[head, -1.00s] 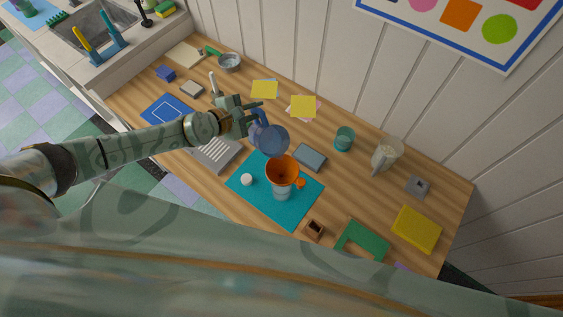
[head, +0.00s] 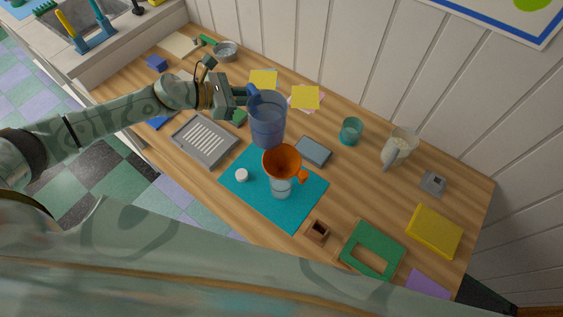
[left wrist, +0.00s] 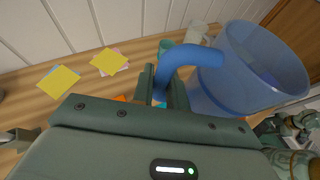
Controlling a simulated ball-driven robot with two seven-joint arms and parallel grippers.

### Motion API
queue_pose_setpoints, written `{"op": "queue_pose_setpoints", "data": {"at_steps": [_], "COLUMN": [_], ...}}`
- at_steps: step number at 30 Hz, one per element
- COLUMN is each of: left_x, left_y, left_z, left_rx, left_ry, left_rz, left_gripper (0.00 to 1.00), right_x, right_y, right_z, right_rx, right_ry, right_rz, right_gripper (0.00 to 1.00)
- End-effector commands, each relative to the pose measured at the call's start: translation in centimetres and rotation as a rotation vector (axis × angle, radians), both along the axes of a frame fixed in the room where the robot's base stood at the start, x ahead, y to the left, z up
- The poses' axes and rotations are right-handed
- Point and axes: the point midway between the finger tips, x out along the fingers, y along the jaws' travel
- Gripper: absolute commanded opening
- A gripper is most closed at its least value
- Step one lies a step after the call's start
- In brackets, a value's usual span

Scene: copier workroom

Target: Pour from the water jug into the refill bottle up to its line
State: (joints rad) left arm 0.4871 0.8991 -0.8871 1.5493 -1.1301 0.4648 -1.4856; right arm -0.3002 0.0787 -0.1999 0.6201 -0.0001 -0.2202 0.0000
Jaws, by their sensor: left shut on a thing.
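The water jug (head: 267,122) is translucent blue and stands near upright in the air, just behind the funnel. My left gripper (head: 244,93) is shut on its handle; in the left wrist view the fingers close around the blue handle (left wrist: 168,66), with the jug body (left wrist: 240,85) to the right. The clear refill bottle (head: 281,190) stands on the teal mat (head: 295,212) with an orange funnel (head: 283,160) in its neck. The funnel hides the bottle's top. I cannot make out the line or any water level. My right gripper is not in view.
A white cap (head: 242,175) lies on the mat left of the bottle. A grey tray (head: 204,140), a dark tablet-like slab (head: 314,151), a teal cup (head: 350,131), a pale pitcher (head: 399,146) and a small brown box (head: 318,231) stand around the mat.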

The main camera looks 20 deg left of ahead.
Motion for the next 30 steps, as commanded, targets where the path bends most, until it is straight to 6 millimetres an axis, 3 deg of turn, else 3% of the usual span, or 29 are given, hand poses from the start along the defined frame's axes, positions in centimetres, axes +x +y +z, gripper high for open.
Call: {"op": "queue_pose_setpoints", "data": {"at_steps": [3,16,25,30], "left_x": [-0.1,0.0,0.0,0.0], "left_y": [-0.2,-0.4,-0.3,-0.3], "left_z": [-0.6,0.1,3.4,3.9], "left_rx": [-0.048,-0.05,-0.049,-0.049], "left_ry": [0.042,0.038,0.036,0.038], "left_rz": [0.001,-0.004,-0.004,-0.005], "left_gripper": [0.0,0.0,0.0,0.0], "right_x": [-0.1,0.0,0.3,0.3], "right_y": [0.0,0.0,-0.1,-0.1], "right_z": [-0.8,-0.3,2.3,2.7], "right_rx": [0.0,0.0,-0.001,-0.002], "right_ry": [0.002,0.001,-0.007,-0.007], "right_rz": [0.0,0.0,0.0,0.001], "right_gripper": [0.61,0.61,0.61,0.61]}}
